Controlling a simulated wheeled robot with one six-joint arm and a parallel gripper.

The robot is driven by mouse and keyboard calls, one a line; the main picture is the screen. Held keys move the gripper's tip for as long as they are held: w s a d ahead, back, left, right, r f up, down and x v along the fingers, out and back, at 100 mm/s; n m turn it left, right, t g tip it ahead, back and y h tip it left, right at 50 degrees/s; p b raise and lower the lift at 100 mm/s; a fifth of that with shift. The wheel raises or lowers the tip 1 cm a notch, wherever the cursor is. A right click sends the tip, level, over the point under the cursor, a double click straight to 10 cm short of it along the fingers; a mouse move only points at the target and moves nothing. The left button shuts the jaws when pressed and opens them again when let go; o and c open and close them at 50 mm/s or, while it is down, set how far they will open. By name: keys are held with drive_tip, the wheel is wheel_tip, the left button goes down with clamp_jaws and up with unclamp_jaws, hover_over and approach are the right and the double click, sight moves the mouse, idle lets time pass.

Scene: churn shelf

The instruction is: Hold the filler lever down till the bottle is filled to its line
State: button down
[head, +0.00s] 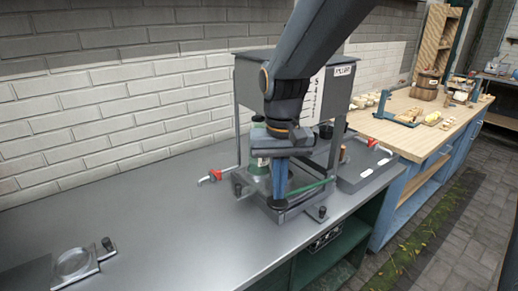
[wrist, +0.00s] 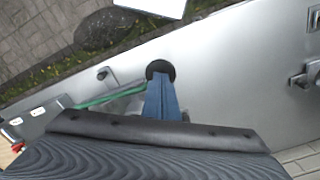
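The filler is a grey tank (head: 262,88) on a frame at the middle of the bench. A green bar (head: 312,188) crosses its front low down; it also shows in the wrist view (wrist: 108,99). I cannot tell if this bar is the lever. A greenish bottle with a pale label (head: 258,166) stands partly hidden behind my gripper; its level and line are unreadable. My gripper (head: 279,192) points down in front of the bottle, its blue fingers together. In the wrist view their tips are at a round black piece (wrist: 160,69); contact is unclear.
A red-handled tap (head: 215,175) sticks out left of the filler, another (head: 374,144) right. A grey box (head: 365,168) stands at the right. A clamp plate (head: 75,263) lies at the near left. The grey bench (head: 150,215) is mostly clear on the left. A wooden table (head: 405,136) adjoins.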

sight(276, 203)
drive_tip(key=shift+f, duration=0.1)
drive_tip(key=shift+f+b, duration=0.35)
drive_tip(key=shift+f, duration=0.85)
drive_tip(key=shift+s+a+f, duration=0.1)
drive_tip(key=shift+f, duration=0.7)
drive_tip(key=shift+a+f+b, duration=0.1)
drive_tip(key=shift+f+b, duration=0.3)
drive_tip(key=shift+f, duration=0.4)
